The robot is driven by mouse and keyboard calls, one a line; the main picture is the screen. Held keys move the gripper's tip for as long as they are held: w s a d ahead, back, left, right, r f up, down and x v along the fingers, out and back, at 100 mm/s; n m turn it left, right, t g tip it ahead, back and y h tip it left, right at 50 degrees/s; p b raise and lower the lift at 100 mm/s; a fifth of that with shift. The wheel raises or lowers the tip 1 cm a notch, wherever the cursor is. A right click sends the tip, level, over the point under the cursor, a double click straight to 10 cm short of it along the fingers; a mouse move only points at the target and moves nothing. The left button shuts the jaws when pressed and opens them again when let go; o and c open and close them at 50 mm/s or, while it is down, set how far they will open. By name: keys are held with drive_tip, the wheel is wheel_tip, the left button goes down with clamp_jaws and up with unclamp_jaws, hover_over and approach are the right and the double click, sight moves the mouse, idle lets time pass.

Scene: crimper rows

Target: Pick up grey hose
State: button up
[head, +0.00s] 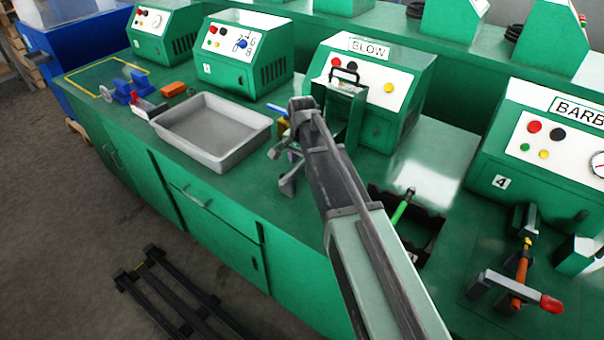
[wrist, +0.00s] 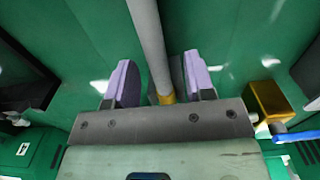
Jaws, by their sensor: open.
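The grey hose (wrist: 148,45) shows in the wrist view as a straight grey tube coming down from the top edge, with a brass-yellow end near my gripper's body. My gripper (wrist: 158,82) is open, with one purple-padded finger on each side of the hose. Gaps show between the pads and the hose. In the head view my gripper (head: 284,168) is low over the green bench, right of the grey tray. I cannot make out the hose in the head view; my arm covers part of that area.
The grey tray (head: 180,139) looks empty. A green holder (head: 352,118) and the BLOW machine (head: 405,105) stand behind my arm. A black tray (head: 436,246) with a green-handled tool (head: 400,212) is to the right. A yellow block (wrist: 268,100) is close by.

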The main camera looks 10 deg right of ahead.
clamp_jaws()
drive_tip(key=shift+r+p, duration=0.15)
drive_tip(key=shift+p, duration=0.2)
